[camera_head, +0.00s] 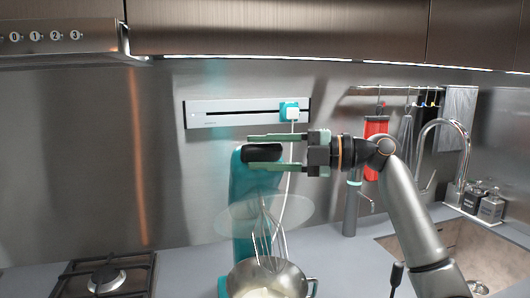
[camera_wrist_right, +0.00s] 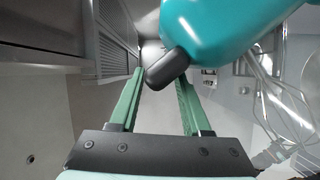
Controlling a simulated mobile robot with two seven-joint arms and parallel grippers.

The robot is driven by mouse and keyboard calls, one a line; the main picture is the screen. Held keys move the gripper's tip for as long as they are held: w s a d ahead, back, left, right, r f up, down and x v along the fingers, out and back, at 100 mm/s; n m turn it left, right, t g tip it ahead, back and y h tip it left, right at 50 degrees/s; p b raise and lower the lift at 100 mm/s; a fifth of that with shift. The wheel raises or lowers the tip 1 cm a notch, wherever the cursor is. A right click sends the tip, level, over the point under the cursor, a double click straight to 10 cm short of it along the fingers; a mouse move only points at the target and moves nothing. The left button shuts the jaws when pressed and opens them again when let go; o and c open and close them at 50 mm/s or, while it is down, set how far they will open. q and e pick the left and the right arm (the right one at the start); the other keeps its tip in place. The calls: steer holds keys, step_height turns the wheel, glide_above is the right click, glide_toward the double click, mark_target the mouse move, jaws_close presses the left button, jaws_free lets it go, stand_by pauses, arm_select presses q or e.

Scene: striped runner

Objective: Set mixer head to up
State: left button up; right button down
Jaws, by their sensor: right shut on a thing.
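The teal stand mixer (camera_head: 240,195) stands on the counter by the back wall. Its head is tilted up, with a black end piece (camera_head: 263,153) at the top. A wire whisk (camera_head: 265,235) and a clear disc (camera_head: 295,212) hang from the head, above the metal bowl (camera_head: 285,280). My right gripper (camera_head: 249,152) reaches in from the right, its green fingers above and below the black end piece, shut on it. In the right wrist view, the black end piece (camera_wrist_right: 167,68) sits between the fingers, under the teal head (camera_wrist_right: 225,30). My left gripper is not in view.
A wall socket rail (camera_head: 225,113) with a white plug (camera_head: 291,112) and hanging cord is behind the gripper. A gas hob (camera_head: 105,278) is at left. A sink (camera_head: 470,245) and tap (camera_head: 462,150) are at right. Hanging utensils (camera_head: 406,135) line the back wall.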

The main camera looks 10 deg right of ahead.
steer(key=shift+w+d+f, duration=0.1)
steer(key=shift+w+f, duration=0.2)
steer(key=shift+f, duration=0.15)
steer(key=c, duration=0.7)
jaws_free()
steer(key=shift+s+d+f+b, duration=0.15)
steer(key=shift+s+d+b, duration=0.05)
steer(key=shift+d+b, duration=0.25)
steer(key=v, duration=0.4)
steer(key=b+v, duration=0.1)
steer(key=v, duration=0.2)
steer(key=r+b+v, duration=0.1)
steer(key=v, duration=0.3)
steer(key=shift+s+d+r, duration=0.1)
steer(key=shift+s+d, duration=0.1)
steer(key=shift+s, duration=0.15)
